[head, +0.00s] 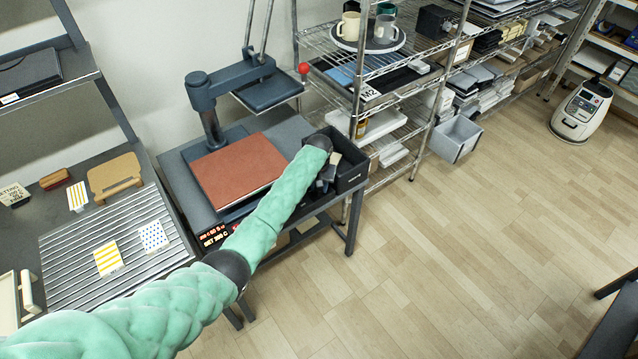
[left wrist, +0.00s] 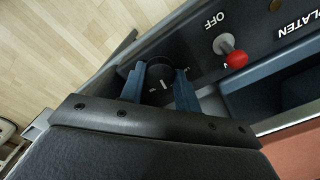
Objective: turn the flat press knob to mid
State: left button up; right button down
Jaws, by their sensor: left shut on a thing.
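The flat press stands on a dark table, with its red-brown pad (head: 240,166) and raised dark upper plate (head: 268,92). My left arm reaches across the front of it, and the left gripper (head: 322,180) is at the press's right side, mostly hidden by the arm. In the left wrist view the black round knob (left wrist: 158,86) has a white pointer mark. The two blue fingers of the left gripper (left wrist: 159,92) are shut on it, one on each side. The head view hides the knob. My right gripper is in neither view.
A red-tipped toggle switch (left wrist: 235,58) beside an OFF label sits close to the knob. A black bin (head: 350,172) stands right of the press. A wire rack (head: 352,90) with mugs is behind it.

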pick_arm(q)
jog(key=shift+n+p, duration=0.35)
jog(key=shift+n, duration=0.55)
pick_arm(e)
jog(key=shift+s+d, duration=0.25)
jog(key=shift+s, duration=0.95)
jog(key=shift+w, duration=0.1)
pick_arm(q)
jog(key=o, duration=1)
jog(key=shift+r, duration=0.1)
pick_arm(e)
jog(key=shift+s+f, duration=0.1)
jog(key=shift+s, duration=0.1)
pick_arm(q)
jog(key=shift+w+r, duration=0.1)
jog(key=shift+r, duration=0.15)
notch_tip(320, 180, up, 6)
jog(key=b, duration=0.2)
jog(key=shift+b, duration=0.3)
jog(key=shift+r, duration=0.6)
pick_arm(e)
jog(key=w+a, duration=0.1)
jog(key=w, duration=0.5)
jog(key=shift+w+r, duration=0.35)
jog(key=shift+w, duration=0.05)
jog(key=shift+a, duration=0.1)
